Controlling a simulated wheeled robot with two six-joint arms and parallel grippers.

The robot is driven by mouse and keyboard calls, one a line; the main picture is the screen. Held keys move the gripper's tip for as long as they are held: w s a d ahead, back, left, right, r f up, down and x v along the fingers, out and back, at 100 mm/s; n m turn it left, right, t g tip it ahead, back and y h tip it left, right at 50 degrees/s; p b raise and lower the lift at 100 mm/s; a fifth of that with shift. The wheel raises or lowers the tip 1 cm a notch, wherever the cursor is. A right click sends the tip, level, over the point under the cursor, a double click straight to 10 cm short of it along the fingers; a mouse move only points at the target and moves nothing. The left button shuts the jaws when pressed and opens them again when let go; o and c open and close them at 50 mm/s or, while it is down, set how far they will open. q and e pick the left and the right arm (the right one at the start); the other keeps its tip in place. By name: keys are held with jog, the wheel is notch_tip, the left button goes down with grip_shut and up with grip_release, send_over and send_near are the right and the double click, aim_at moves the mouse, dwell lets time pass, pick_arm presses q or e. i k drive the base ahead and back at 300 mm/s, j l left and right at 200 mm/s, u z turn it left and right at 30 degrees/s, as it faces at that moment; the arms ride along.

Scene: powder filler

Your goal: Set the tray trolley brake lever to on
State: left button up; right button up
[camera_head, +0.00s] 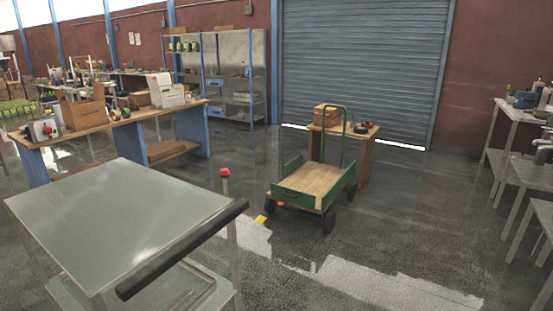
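A steel trolley (120,215) with a flat, bare grey top stands close in front of me at the lower left. A thick black handle bar (185,250) runs along its near right edge. A lower shelf shows partly beneath it. A small red knob-like thing (224,172) shows just beyond the trolley's far right corner. I cannot tell whether it belongs to a brake lever, and no lever position can be read. Neither of my grippers is in view.
A green cart (312,183) with a wooden deck stands ahead, a small yellow piece (261,218) on the floor near it. A wooden workbench (95,125) with equipment is at left, steel tables (525,170) at right. The wet-looking floor (410,220) between is open.

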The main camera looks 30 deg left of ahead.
aim_at(224, 173)
jog(key=i+l+u, duration=0.1)
jog(key=i+u, duration=0.15)
jog(key=i, duration=0.3)
jog(key=i+l+u, duration=0.3)
jog(key=i, duration=0.2)
jog(key=i+l+u, duration=0.25)
jog(key=i, duration=0.3)
